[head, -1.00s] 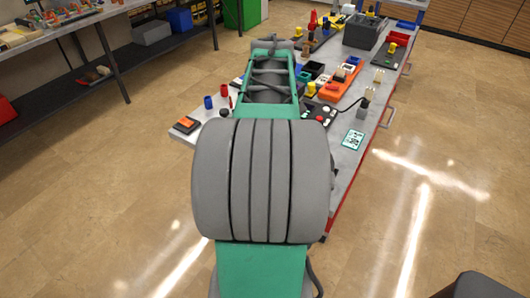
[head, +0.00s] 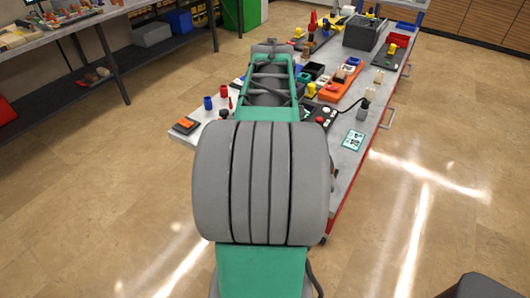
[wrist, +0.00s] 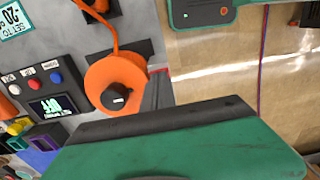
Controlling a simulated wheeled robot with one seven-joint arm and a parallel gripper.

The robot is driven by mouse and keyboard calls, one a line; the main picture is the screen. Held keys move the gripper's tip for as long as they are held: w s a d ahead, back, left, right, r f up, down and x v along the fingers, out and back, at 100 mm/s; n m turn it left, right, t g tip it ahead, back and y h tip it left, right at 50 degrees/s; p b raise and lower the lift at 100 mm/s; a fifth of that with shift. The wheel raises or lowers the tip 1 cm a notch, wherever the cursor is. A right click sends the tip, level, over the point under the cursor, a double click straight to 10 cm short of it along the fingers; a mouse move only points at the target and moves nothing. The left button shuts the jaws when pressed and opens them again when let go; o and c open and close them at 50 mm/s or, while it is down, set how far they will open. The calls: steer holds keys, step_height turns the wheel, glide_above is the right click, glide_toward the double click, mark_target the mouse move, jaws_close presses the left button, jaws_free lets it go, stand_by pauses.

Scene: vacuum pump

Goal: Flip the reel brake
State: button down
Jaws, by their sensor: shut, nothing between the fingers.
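An orange reel-like disc (wrist: 108,75) with a black knob (wrist: 117,97) lies on the grey bench top in the wrist view. The knob has a white mark. In the head view my arm hides the gripper. I cannot tell which part is the brake.
A control box with red, white and blue buttons and a display (wrist: 52,107) sits left of the disc. A green device (wrist: 203,13) is at the top. The crowded bench (head: 346,157) stands ahead in the head view, with open floor (head: 440,220) to its right.

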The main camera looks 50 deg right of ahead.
step_height(320, 180, up, 7)
steer(key=p, duration=0.5)
steer(key=shift+f, duration=0.1)
steer(key=shift+w+a, duration=0.25)
steer(key=w+a+t, duration=0.1)
steer(key=w+a, duration=0.6)
steer(key=a, duration=0.7)
steer(key=a+f+t, duration=0.1)
steer(key=a+f, duration=0.1)
steer(key=a, duration=0.6)
steer(key=a+f+t, duration=0.1)
steer(key=a+f, duration=0.1)
steer(key=a, duration=0.7)
steer(key=shift+s+a+m+t, duration=0.15)
steer(key=shift+a+m+t, duration=0.1)
steer(key=shift+m+t, duration=0.15)
